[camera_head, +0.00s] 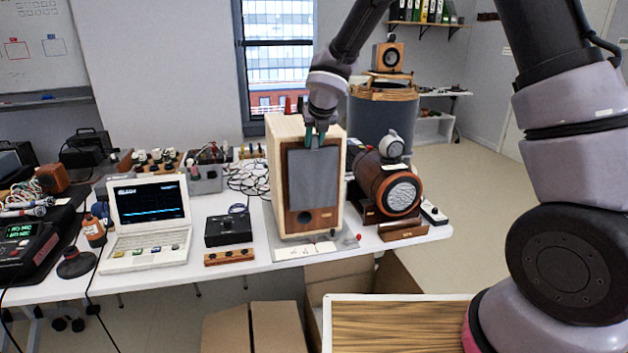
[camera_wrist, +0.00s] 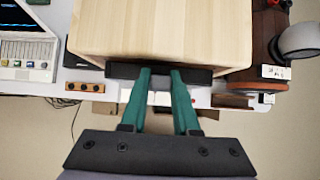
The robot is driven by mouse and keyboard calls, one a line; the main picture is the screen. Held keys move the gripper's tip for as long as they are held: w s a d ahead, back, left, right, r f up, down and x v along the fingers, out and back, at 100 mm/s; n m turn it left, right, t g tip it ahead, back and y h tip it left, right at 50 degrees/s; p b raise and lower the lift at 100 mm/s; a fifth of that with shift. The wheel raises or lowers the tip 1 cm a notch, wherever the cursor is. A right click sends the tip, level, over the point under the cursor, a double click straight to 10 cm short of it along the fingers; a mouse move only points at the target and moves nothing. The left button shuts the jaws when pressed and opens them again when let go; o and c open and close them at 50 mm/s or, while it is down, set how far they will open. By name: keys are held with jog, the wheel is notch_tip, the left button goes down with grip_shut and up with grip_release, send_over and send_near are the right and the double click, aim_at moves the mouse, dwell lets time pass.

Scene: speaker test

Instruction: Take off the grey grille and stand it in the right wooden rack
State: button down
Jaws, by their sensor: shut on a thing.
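The pale wooden speaker (camera_head: 357,150) stands upright on the table, its top filling the upper wrist view (camera_wrist: 160,30). The grey grille (camera_head: 313,180) covers the upper part of its dark brown front. My gripper (camera_head: 315,138) comes down from above at the grille's top edge. Its green fingers (camera_wrist: 161,76) are shut on the grille at the speaker's front; whether the grille is apart from the front cannot be told. The right wooden rack (camera_head: 404,232) is low and brown, at the table's front edge right of the speaker. It looks empty.
An oscilloscope (camera_head: 149,222) stands further left. A round brown speaker (camera_head: 385,185) stands close behind the right rack. Cardboard boxes (camera_head: 255,328) are below the table edge.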

jog(key=shift+r, duration=0.6)
dwell(0.3)
jog(key=shift+s, duration=0.2)
dwell(0.3)
jog(key=s+d, duration=0.2)
jog(key=s, duration=0.4)
jog(key=shift+s, duration=0.2)
dwell(1.2)
dwell(1.0)
jog(key=w+d+f, duration=0.2)
jog(key=w+d, duration=0.2)
jog(key=d, duration=0.6)
jog(key=w+d+f, duration=0.1)
jog(key=w+d, duration=0.3)
jog(key=d, duration=0.6)
jog(key=w+d+f, duration=0.2)
jog(key=w+d, duration=0.2)
jog(key=d, duration=0.6)
jog(key=shift+w+d+f, duration=0.1)
jog(key=shift+w+f, duration=0.05)
jog(key=shift+f, duration=1.35)
jog(key=shift+w+f, duration=0.1)
jog(key=shift+f, duration=1.45)
